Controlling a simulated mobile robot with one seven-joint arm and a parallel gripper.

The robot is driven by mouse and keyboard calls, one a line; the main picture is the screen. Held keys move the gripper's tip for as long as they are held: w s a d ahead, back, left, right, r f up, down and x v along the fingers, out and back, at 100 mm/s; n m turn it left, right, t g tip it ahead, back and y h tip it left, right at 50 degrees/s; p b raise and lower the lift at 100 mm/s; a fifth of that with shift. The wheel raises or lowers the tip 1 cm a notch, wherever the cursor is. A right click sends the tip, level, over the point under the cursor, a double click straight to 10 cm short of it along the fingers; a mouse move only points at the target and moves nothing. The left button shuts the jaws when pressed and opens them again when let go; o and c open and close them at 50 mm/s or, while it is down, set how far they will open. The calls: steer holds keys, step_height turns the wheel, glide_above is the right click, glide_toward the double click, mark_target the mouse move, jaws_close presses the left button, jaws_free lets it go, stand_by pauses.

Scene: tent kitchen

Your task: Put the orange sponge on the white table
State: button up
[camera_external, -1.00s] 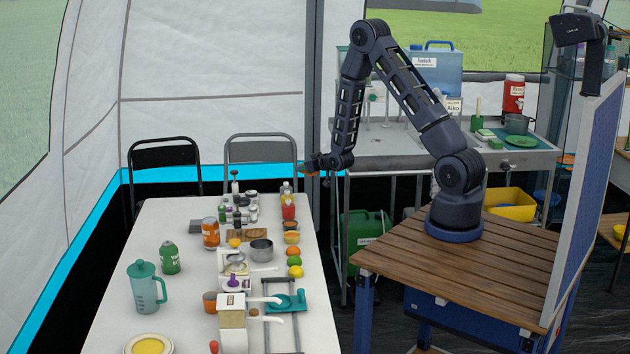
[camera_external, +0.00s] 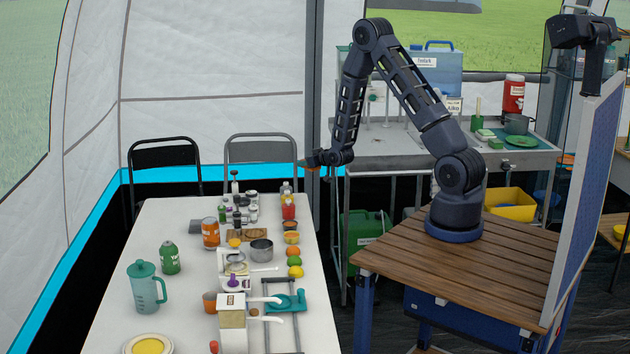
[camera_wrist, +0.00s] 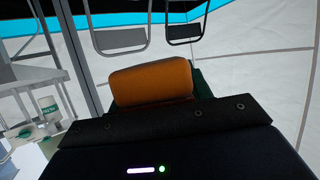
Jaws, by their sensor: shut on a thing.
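The orange sponge (camera_wrist: 152,82) is at the front of my gripper (camera_wrist: 165,108) in the wrist view, gripped there, with a green part behind its right side. In the external view my gripper (camera_external: 311,163) is small, beyond the far right corner of the white table (camera_external: 190,284) and above its top. Only a speck of orange shows at its tip there. The fingers are mostly hidden in the wrist view.
The white table holds several jars, a teal jug (camera_external: 146,288), a steel pot (camera_external: 262,250), fruit and a white press (camera_external: 232,315). Its left side has bare room. Two folding chairs (camera_external: 262,150) stand behind it. A metal sink counter (camera_external: 400,161) is behind my arm.

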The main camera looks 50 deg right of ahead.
steer(key=w+d+r+m+h, duration=0.15)
steer(key=d+r, duration=0.25)
steer(key=d, duration=0.8)
step_height(320, 180, up, 14)
steer(key=m+g+h, duration=0.4)
steer(key=m+h, duration=0.2)
glide_above(387, 148)
steer(key=f, duration=1.9)
steer(key=shift+w+d+f, duration=0.15)
steer(key=shift+d+f, duration=0.1)
steer(key=shift+f, duration=0.15)
steer(key=o, duration=0.9)
steer(key=shift+o, duration=0.2)
